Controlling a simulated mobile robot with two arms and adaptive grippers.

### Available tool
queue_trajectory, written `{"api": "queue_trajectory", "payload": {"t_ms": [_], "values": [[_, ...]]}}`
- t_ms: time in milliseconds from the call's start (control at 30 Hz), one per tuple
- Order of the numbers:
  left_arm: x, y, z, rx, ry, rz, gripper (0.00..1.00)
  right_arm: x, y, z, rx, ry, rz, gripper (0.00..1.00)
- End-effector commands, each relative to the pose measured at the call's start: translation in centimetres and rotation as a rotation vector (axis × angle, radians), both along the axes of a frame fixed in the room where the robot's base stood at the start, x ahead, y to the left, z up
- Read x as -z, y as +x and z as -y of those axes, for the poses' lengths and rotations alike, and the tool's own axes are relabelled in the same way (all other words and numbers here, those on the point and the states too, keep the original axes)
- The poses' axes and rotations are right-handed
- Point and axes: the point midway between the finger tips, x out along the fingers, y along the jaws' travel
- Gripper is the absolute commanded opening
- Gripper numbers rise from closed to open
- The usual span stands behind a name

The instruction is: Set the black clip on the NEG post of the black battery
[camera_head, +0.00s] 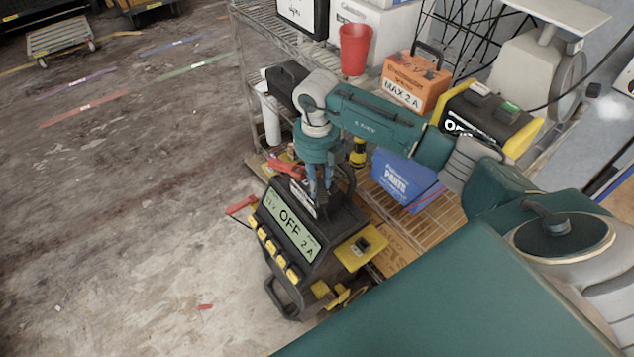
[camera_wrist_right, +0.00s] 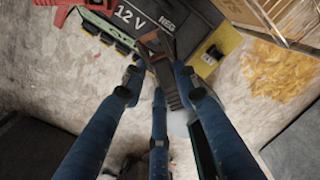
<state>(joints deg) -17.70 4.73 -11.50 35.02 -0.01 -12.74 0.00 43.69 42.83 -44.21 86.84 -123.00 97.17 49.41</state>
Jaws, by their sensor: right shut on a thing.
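My right gripper (camera_wrist_right: 165,95) is shut on the black clip (camera_wrist_right: 162,75). The clip's far end is close to the NEG lettering. The post is hidden or too small to make out, and I cannot tell whether the clip touches it. A red clip (camera_head: 285,169) lies just behind my gripper. My left gripper is not in view.
The charger (camera_head: 290,228) reads OFF and 2 A, with yellow buttons on its front. A wire shelf behind holds an orange MAX 2 A box (camera_head: 415,82), a red cup (camera_head: 355,48), a blue parts bin (camera_head: 405,180) and a black-yellow unit (camera_head: 490,112).

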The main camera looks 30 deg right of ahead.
Motion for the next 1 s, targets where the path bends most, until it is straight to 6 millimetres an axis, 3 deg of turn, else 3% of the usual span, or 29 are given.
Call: {"api": "queue_trajectory", "payload": {"t_ms": [367, 1000], "values": [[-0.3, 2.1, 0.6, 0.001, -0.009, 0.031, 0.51, -0.1, -0.1, -0.1, -0.002, -0.001, 0.001, 0.0], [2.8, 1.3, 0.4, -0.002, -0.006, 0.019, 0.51, 4.0, -0.1, -0.1, -0.003, 0.0, 0.0, 0.0]]}}
